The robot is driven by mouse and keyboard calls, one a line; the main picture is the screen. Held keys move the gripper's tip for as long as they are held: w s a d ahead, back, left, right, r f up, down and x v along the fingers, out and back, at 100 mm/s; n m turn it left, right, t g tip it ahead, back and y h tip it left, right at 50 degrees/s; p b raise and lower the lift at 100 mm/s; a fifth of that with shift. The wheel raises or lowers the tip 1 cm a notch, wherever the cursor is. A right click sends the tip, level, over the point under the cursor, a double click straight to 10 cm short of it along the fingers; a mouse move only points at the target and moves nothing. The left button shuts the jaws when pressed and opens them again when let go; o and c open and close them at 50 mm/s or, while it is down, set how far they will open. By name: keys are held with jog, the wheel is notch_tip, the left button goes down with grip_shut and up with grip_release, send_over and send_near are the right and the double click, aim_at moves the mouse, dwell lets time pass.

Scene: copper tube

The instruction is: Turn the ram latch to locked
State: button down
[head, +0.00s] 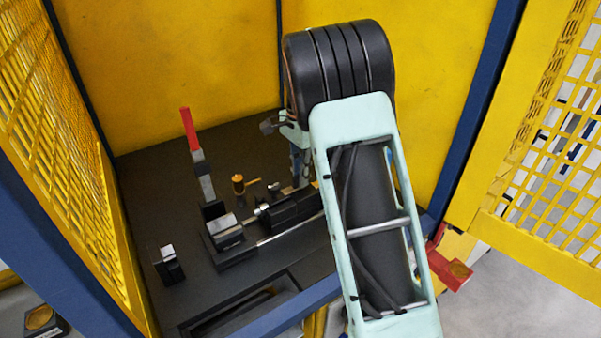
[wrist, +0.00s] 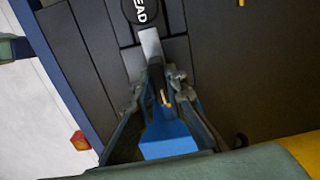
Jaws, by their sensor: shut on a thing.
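My gripper (wrist: 156,88) has its fingers closed around a narrow dark piece with a small yellow tip, which appears to be the ram latch (wrist: 155,70). A pale grey bar (wrist: 150,42) lies just beyond it, under a black round part with partly hidden white lettering. In the head view my gripper (head: 301,160) is mostly hidden behind my arm, low at the right end of the black ram assembly (head: 291,207). The latch itself is hidden there, and its turned position cannot be read.
A red-handled lever (head: 190,130) stands upright at the back left of the dark bench (head: 150,215). An orange-topped part (head: 238,184) and a small metal-topped block (head: 169,264) are nearby. Yellow mesh panels (head: 60,150) flank the bench. A red part (head: 452,272) sits outside at right.

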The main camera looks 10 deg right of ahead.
jog(key=shift+m, duration=0.4)
jog(key=c, duration=2)
grip_release()
jog(key=shift+o, duration=0.2)
notch_tip(320, 180, up, 12)
